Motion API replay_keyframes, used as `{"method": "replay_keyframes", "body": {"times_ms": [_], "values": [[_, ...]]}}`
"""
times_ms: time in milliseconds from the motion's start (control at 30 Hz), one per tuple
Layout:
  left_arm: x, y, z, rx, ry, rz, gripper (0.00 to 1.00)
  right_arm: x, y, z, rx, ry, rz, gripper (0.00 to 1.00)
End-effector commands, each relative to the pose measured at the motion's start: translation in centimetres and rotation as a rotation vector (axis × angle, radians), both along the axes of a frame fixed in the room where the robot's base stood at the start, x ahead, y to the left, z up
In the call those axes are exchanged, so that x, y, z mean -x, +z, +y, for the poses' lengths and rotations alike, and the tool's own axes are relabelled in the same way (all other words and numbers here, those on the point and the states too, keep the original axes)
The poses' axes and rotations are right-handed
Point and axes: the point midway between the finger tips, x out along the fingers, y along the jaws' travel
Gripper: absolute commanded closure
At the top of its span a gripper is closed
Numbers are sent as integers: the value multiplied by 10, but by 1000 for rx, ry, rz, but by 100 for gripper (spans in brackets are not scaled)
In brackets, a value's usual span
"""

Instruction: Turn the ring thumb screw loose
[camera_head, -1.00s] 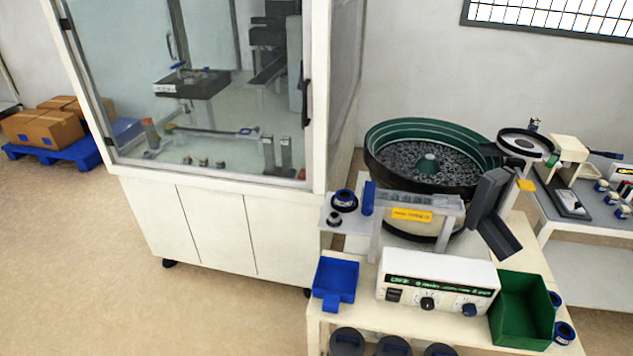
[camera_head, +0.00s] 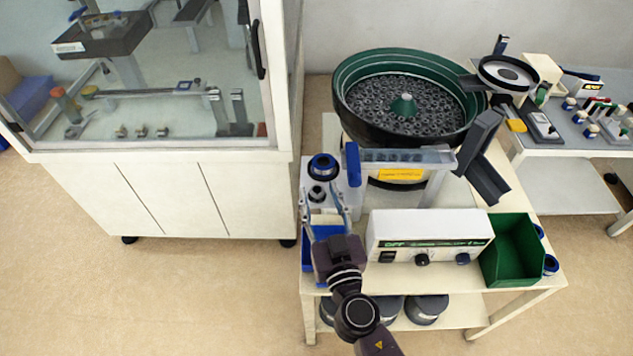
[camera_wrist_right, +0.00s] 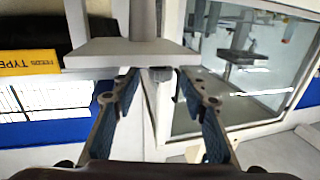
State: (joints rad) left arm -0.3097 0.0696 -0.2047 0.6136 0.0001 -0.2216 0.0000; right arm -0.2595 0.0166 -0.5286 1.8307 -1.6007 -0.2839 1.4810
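A small round silver piece with a dark centre (camera_head: 317,194), possibly the ring thumb screw, sits on the white side plate (camera_head: 308,172) left of the bowl feeder. A larger blue-rimmed black ring (camera_head: 324,166) stands just behind it. I cannot tell for sure which is the screw. My right gripper (camera_head: 322,196) is open, its fingertips near the small piece, one on each side in the picture. In the right wrist view the open fingers (camera_wrist_right: 158,84) have nothing clamped between them; a grey plate (camera_wrist_right: 120,53) and post are just beyond. My left gripper is not in view.
The bowl feeder (camera_head: 360,125) with its rail (camera_head: 410,156) stands behind and right. A white control box (camera_head: 385,228) and green bin (camera_head: 512,250) are on the table. A blue tray (camera_head: 308,262) lies under my right gripper. A glazed cabinet (camera_head: 170,190) stands left.

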Motion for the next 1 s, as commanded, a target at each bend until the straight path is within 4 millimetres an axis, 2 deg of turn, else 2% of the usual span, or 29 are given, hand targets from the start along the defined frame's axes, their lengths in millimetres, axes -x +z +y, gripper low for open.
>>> {"method": "replay_keyframes", "body": {"times_ms": [200,500,867,1000], "values": [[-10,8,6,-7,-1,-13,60,-20,0,5,1,1,1,60],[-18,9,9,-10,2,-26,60,-22,-1,5,0,1,1,60],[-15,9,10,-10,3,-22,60,-22,-1,5,0,0,1,100],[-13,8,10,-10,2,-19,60,-22,-1,5,0,2,1,100]]}}
